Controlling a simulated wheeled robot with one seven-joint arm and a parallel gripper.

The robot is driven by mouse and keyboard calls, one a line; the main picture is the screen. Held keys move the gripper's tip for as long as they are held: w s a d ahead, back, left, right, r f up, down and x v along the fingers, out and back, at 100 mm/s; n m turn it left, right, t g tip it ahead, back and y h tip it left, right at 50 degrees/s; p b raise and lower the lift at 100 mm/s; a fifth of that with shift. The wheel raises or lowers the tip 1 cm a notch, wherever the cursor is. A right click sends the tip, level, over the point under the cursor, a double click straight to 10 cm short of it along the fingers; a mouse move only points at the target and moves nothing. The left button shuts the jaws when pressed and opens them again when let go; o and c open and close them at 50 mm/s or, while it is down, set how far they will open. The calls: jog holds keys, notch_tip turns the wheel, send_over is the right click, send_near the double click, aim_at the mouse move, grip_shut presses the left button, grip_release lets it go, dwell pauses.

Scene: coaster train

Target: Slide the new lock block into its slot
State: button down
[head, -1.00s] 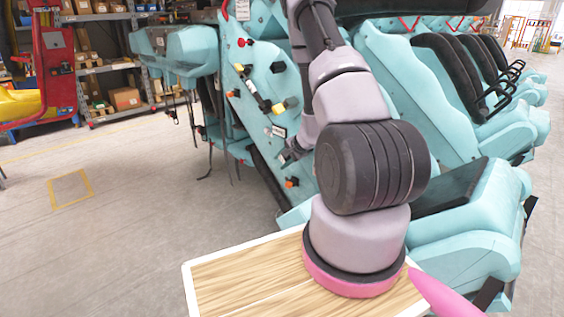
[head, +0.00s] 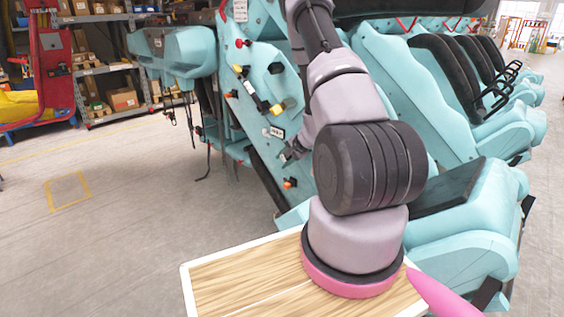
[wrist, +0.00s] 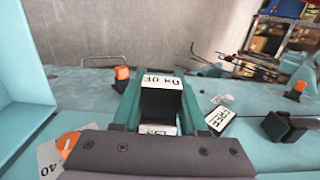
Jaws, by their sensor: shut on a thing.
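In the wrist view, my gripper (wrist: 160,100) has its two dark green fingers closed on a black lock block (wrist: 160,103). In the head view, my gripper (head: 288,152) is small beside the slanted teal panel (head: 262,150), and the block cannot be made out.
In the wrist view, a FREE label (wrist: 218,121) and a black block (wrist: 281,128) lie right of my gripper. Orange pieces (wrist: 122,76) stand around it. A teal wall (wrist: 25,60) rises at left. In the head view, black-and-yellow parts (head: 277,108) are on the panel.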

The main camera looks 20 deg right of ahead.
aim_at(290, 157)
jog(key=shift+w+d, duration=0.3)
jog(key=shift+d, duration=0.45)
jog(key=shift+w+d, duration=0.25)
jog(key=shift+d, duration=0.5)
jog(key=shift+c, duration=1.8)
grip_release()
jog(key=v, duration=1)
jog(key=shift+s+r, duration=0.25)
jog(key=shift+s, duration=0.05)
jog(key=shift+d, duration=0.15)
